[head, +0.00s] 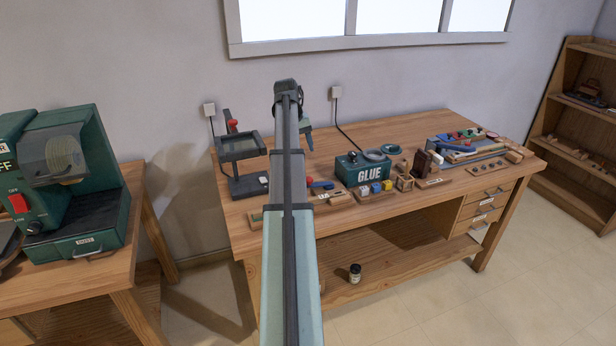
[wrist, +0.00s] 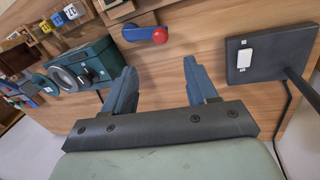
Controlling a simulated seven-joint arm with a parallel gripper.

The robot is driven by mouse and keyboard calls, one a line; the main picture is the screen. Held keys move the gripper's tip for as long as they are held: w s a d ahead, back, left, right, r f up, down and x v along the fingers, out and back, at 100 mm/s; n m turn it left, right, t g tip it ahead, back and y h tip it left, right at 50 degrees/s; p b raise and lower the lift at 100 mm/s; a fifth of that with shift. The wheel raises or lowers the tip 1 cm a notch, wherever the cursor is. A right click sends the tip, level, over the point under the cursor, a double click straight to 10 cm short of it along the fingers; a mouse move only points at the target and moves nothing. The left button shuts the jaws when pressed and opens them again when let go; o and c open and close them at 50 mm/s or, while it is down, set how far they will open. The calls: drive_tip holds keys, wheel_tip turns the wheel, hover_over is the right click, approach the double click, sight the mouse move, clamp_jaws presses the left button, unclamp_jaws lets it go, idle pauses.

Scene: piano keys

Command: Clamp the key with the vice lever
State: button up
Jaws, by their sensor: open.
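My gripper (wrist: 162,90) is open and empty, its two blue-grey fingers apart above the bench. In the head view one finger (head: 307,138) shows past the end of my arm. A blue lever with a red ball knob (wrist: 160,36) lies beyond the fingertips in the wrist view, roughly in line with the gap and apart from them. It also shows in the head view as a blue lever (head: 322,185) just right of my arm. A wooden block with a dark edge (wrist: 122,12) is beside the lever. I cannot make out the key.
A dark stand (wrist: 270,50) with a white switch is on the right in the wrist view. The green glue box (head: 362,169), coloured cubes (head: 376,188) and several tools crowd the wooden bench (head: 245,215). A green machine (head: 75,180) stands on another bench at left.

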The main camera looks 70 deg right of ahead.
sight(308, 178)
drive_tip(key=x, duration=1.2)
drive_tip(key=shift+f, duration=0.3)
drive_tip(key=shift+c, duration=0.2)
clamp_jaws()
